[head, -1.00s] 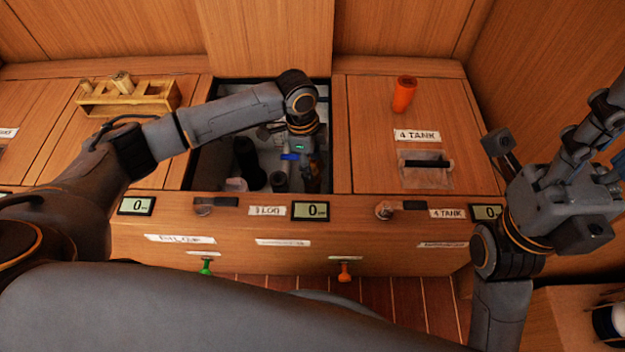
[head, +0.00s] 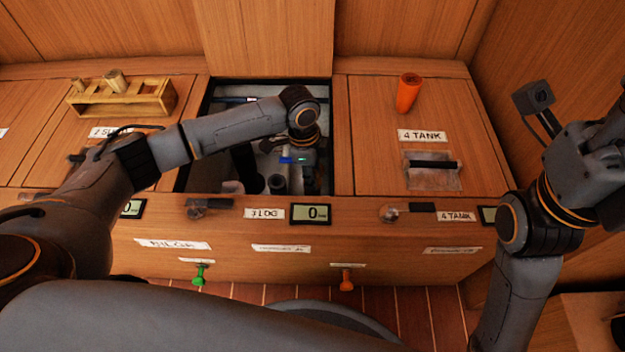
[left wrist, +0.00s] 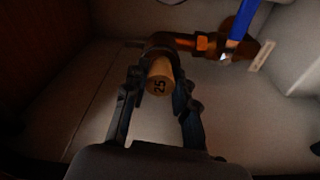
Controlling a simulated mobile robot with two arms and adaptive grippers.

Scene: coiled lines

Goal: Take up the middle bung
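A pale wooden bung marked 25 (left wrist: 160,78) shows end-on in the left wrist view, in front of the dark end of a brass fitting with a blue lever. My left gripper (left wrist: 160,88) has its fingers on either side of this bung; whether they press on it is unclear. In the head view this gripper (head: 300,168) is down in the open locker, its fingertips hard to make out. A wooden rack (head: 150,104) on the left holds a small bung (head: 78,84) at its left end and a thicker bung (head: 115,80) near its middle.
The open locker has dark cylinders (head: 277,184) and a blue lever (head: 293,160) inside. An orange cone (head: 408,92) and a clear bag with a black bar (head: 433,166) lie on the right lid. Displays and handles line the front edge.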

